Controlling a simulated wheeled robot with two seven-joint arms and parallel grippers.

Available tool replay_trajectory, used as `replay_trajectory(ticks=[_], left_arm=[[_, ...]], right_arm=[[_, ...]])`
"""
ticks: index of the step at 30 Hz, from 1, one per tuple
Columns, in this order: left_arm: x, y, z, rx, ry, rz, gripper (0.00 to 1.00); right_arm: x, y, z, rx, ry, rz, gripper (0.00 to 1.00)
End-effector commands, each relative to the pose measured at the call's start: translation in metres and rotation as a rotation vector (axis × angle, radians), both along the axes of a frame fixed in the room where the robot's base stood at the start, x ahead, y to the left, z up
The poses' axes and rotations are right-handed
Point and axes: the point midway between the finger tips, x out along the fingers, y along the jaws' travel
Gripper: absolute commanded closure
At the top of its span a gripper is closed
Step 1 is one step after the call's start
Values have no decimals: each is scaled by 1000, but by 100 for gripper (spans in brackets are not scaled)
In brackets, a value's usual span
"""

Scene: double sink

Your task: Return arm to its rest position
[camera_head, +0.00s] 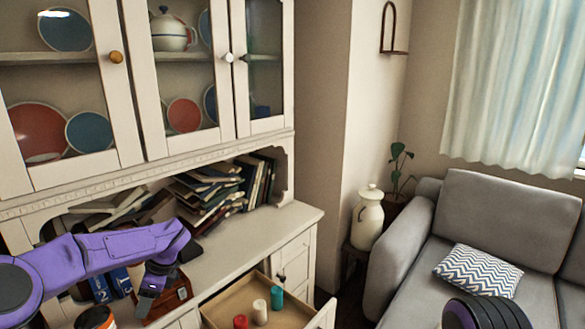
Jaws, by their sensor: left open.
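My left arm (110,250) reaches in from the left, purple, bent downward at its far joint. My left gripper (148,298) points down at the front of the cabinet counter, in front of a reddish-brown wooden box (178,298). Its jaws are open and nothing shows between them. I cannot tell whether it touches the box. A dark rounded part of my right arm (485,313) shows at the bottom edge, right of centre. My right gripper is out of view.
An open drawer (214,308) holds red (240,321), cream (260,312) and teal (277,298) cylinders. Blue boxes (112,285) and an orange-labelled jar (95,318) crowd the left arm. Books (205,195) fill the shelf behind. The counter's right part (270,232) is clear. A grey sofa (490,215) stands right.

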Motion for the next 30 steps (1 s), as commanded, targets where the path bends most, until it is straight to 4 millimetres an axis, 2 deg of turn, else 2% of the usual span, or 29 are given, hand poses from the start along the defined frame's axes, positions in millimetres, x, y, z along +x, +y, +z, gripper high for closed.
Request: replay_trajectory(ticks=[1, 5, 8, 11, 12, 14, 15, 16, 17, 18, 21, 24, 27, 30], left_arm=[[-8, 1, -17, 47, 61, -111, 57], [-29, 8, -62, 197, 288, -518, 57], [-51, 10, -101, 305, 534, -906, 57], [-84, 3, -149, 402, 883, -1409, 57], [-104, -2, -172, 431, 1060, -1654, 57], [-141, -13, -205, 459, 1338, -2037, 57], [-170, -22, -225, 463, 1514, -2289, 57], [-193, -28, -237, 462, 1634, -2468, 57], [-217, -34, -247, -443, -1685, 2553, 57], [-247, -41, -257, -374, -1549, 2371, 57], [-314, -53, -269, -263, -1267, 2025, 57], [-357, -60, -270, -216, -1087, 1823, 57], [-376, -62, -269, -200, -1006, 1737, 57], [-379, -63, -268, -198, -992, 1721, 57]], right_arm=[[0, 0, -2, 0, 0, 0, 52], [0, 0, -5, 0, 0, 0, 52], [0, 0, -8, 1, 1, 0, 52], [0, 0, -12, 1, 1, 0, 52], [0, 0, -13, 1, 1, 0, 52], [0, 0, -16, 1, 1, 0, 52], [0, 0, -17, 1, 1, 0, 52], [0, 0, -18, 1, 1, 0, 52], [0, 0, -19, 1, 1, 0, 52], [0, 0, -20, 1, 1, 0, 52], [-1, 0, -22, 1, 1, 0, 52], [0, 0, -23, 1, 1, 0, 52], [-1, 0, -23, 0, 1, 0, 52], [0, 0, -23, 1, 1, 0, 52]])
